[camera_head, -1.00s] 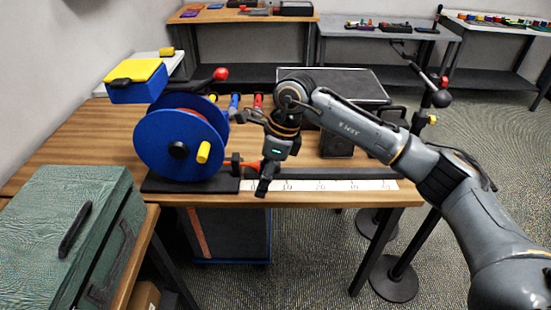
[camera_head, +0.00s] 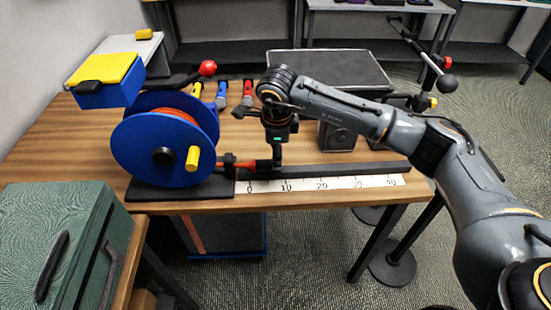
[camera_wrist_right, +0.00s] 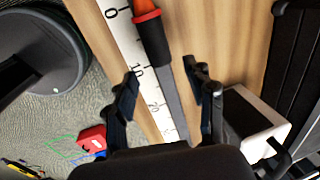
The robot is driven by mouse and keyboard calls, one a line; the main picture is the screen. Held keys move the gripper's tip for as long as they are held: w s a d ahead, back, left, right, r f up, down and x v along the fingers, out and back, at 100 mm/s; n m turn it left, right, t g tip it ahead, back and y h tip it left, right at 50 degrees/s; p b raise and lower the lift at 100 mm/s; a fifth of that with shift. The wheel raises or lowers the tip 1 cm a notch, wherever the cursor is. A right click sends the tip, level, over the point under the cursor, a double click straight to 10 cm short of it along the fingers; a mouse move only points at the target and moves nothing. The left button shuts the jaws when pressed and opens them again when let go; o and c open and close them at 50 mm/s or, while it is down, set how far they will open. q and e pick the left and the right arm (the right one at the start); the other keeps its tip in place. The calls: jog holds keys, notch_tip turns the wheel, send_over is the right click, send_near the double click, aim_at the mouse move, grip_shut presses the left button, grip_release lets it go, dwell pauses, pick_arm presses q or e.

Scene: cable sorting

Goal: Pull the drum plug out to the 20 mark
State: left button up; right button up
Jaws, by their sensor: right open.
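The blue drum (camera_head: 125,150) stands on a black base at the table's left, with orange-red cable wound inside and a yellow crank knob (camera_head: 193,158). The orange plug (camera_head: 262,165) lies at the start of the dark rail, between the 0 and 10 marks of the white scale (camera_head: 335,183). In the right wrist view the plug (camera_wrist_right: 143,5) shows at the top with a black and red collar. My right gripper (camera_wrist_right: 163,85) is open, its fingers on either side of the rail, beyond the plug's end. In the head view it (camera_head: 277,160) points down just right of the plug. My left gripper is out of view.
A black speaker-like box (camera_head: 337,135) stands behind the rail. Several coloured connectors (camera_head: 221,95) lie behind the drum. A green case (camera_head: 60,235) is at the front left. The rail (camera_head: 370,168) right of my gripper is clear.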

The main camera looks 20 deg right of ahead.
aim_at(266, 165)
jog(key=f, duration=0.4)
jog(key=shift+w+d, duration=0.1)
jog(key=shift+w, duration=0.25)
jog(key=shift+w+f, duration=0.1)
jog(key=shift+f, duration=0.3)
jog(key=c, duration=0.3)
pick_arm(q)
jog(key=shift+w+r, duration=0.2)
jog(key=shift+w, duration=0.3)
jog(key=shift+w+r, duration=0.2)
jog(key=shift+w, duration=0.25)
pick_arm(e)
grip_shut()
